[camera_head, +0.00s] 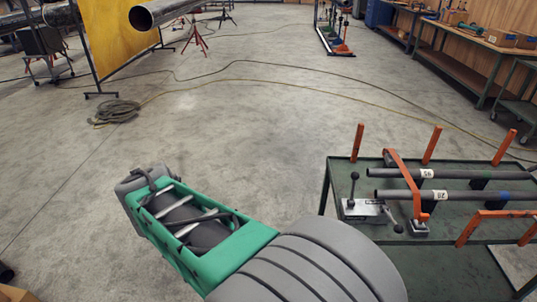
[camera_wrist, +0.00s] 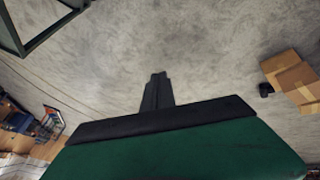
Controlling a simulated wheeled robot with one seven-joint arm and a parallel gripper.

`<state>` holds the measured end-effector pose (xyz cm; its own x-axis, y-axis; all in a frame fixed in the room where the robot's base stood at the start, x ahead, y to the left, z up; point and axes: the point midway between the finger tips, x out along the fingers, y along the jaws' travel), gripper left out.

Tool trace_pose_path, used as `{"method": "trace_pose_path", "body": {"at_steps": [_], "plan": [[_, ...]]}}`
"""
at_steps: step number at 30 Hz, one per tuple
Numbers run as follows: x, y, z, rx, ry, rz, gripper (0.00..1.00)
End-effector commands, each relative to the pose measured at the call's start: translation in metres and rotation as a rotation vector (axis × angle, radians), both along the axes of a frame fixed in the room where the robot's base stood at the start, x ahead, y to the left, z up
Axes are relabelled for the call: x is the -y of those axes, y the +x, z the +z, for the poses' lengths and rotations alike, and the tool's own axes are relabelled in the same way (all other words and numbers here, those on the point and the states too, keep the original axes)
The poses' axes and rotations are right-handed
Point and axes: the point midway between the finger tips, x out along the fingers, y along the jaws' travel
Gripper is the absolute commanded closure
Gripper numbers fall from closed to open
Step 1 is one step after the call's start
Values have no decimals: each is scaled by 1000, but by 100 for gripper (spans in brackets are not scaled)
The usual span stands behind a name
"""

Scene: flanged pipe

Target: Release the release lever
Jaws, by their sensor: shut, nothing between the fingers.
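A lever with a black ball knob (camera_head: 354,177) stands upright on a metal clamp base (camera_head: 362,211) at the left of the green cart top. A second, low dark handle (camera_head: 394,222) lies just right of it, by the foot of an orange bar (camera_head: 402,172) that crosses over the pipes. I cannot tell for sure which is the release lever. My gripper (camera_wrist: 157,78) shows in the wrist view with its dark fingers together and empty, above bare floor. It is not seen in the head view, where only my arm shows. No lever shows in the wrist view.
Two dark pipes (camera_head: 470,196) lie on the green cart (camera_head: 350,241), among upright orange posts (camera_head: 432,145). Cables and a coil (camera_head: 115,111) lie on the open concrete floor. Cardboard boxes (camera_wrist: 290,75) show right in the wrist view. A workbench (camera_head: 470,38) lines the wall.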

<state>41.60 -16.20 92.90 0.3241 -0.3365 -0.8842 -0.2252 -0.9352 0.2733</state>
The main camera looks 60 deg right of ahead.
Motion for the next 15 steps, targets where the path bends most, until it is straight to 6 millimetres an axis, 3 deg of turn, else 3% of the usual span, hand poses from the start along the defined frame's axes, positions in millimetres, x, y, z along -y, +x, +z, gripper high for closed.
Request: {"method": "trace_pose_path", "body": {"at_steps": [1, 4, 6, 7, 9, 10, 12, 15], "plan": [[62, 3, -40, -23, -107, -80, 100], [185, -21, -64, -120, -367, -209, 100], [260, -59, -78, -251, -544, -284, 100], [286, -78, -81, -318, -612, -312, 100], [335, -124, -86, -489, -748, -362, 100], [350, -143, -87, -564, -796, -376, 100], [372, -178, -85, -716, -874, -400, 100], [386, -205, -78, -848, -931, -412, 100]]}}
